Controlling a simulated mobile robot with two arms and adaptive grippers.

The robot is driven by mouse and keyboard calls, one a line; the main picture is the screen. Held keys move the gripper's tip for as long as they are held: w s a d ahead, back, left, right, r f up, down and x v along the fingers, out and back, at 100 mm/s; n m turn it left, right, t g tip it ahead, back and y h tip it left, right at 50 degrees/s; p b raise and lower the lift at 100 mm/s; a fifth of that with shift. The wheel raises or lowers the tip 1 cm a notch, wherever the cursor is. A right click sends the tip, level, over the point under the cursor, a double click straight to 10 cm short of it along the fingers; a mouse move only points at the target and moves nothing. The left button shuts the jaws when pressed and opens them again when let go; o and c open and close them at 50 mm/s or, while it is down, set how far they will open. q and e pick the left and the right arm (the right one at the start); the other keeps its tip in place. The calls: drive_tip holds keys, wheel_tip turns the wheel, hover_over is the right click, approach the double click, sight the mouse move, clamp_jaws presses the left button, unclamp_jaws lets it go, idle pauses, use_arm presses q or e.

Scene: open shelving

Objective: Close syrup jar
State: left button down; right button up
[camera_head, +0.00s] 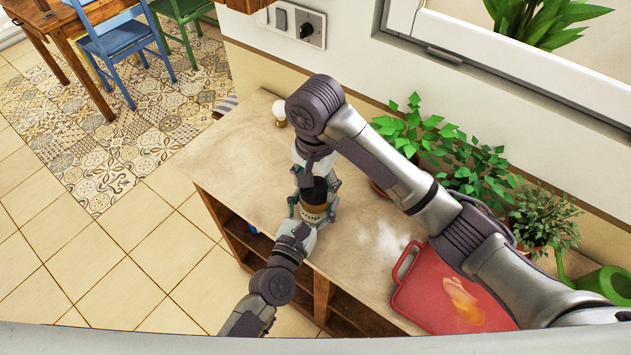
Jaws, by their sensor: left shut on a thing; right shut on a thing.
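The syrup jar (313,213) stands upright at or just above the worktop near its front edge, with a pale label and a dark upper part. My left gripper (313,211) reaches in from the front and is shut around the jar's labelled body. My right gripper (317,181) comes down from above and is shut at the dark top of the jar, apparently on the lid. The fingers hide much of the top. I cannot tell whether the lid is fully seated.
The shelving's worktop (255,170) is mostly clear to the left. A red cutting board (430,300) lies to the right. Potted plants (475,175) line the wall, and a green watering can (605,284) is at far right. A small pale object (279,109) stands at the back.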

drive_tip(key=m, duration=0.4)
drive_tip(key=shift+w+m, duration=0.1)
drive_tip(key=shift+m, duration=0.3)
drive_tip(key=m, duration=0.6)
drive_tip(key=shift+m, duration=0.3)
drive_tip(key=o, duration=0.9)
drive_tip(key=shift+c, duration=0.2)
wheel_tip(320, 180, up, 12)
use_arm(q)
unclamp_jaws()
